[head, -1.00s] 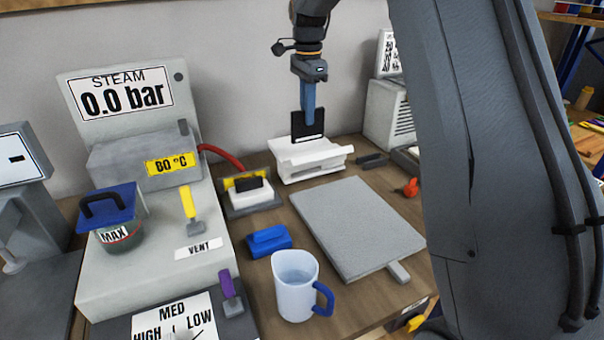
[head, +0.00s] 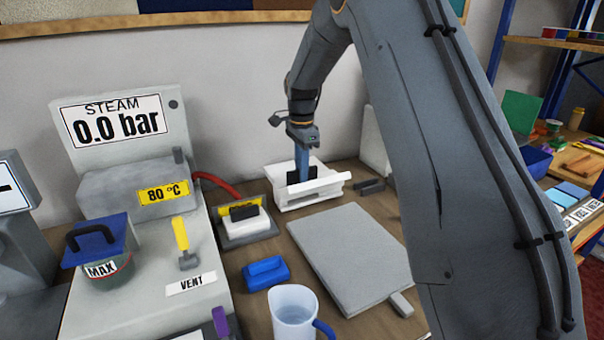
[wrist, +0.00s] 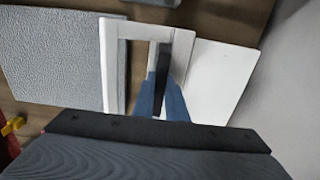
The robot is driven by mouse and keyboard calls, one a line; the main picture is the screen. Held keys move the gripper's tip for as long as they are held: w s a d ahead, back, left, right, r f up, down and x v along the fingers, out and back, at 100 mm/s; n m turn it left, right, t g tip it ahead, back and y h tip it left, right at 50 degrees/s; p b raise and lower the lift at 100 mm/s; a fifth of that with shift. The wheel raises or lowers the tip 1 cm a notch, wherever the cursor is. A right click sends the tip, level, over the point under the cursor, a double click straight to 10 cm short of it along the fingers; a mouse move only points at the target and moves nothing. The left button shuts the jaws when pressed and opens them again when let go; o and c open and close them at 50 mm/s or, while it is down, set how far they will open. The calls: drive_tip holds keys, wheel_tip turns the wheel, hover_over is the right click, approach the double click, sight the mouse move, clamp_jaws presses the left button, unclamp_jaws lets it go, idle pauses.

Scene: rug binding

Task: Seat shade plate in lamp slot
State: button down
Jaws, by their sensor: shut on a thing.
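The shade plate (head: 311,173) is a thin black plate, upright between the blue fingers of my gripper (head: 301,168). In the wrist view the plate shows as a dark strip (wrist: 163,68) between the fingers (wrist: 164,98). The white lamp piece (head: 325,187) stands against the back wall, with its slot in the top. The plate's lower part is down inside the white piece and hidden by its front wall. The white frame also shows in the wrist view (wrist: 115,70) around the fingers. I cannot tell whether the plate touches the slot's bottom.
A grey board (head: 350,255) lies in front of the lamp piece. The steam unit (head: 120,160) fills the left. A small dark block (head: 369,186) lies right of the lamp piece.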

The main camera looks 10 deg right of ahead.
drive_tip(key=shift+f, duration=0.65)
drive_tip(key=shift+f, duration=0.1)
drive_tip(key=c, duration=1.8)
unclamp_jaws()
drive_tip(key=shift+o, duration=0.2)
wheel_tip(320, 180, up, 12)
drive_tip(key=b, duration=0.3)
drive_tip(key=s+f+n, duration=0.5)
drive_tip(key=s, duration=0.6)
drive_tip(key=s+f+n, duration=0.5)
drive_tip(key=s, duration=0.6)
drive_tip(key=s+f+n, duration=0.5)
drive_tip(key=s, duration=0.7)
drive_tip(key=shift+f+n+t, duration=0.1)
drive_tip(key=shift+n+t, duration=0.3)
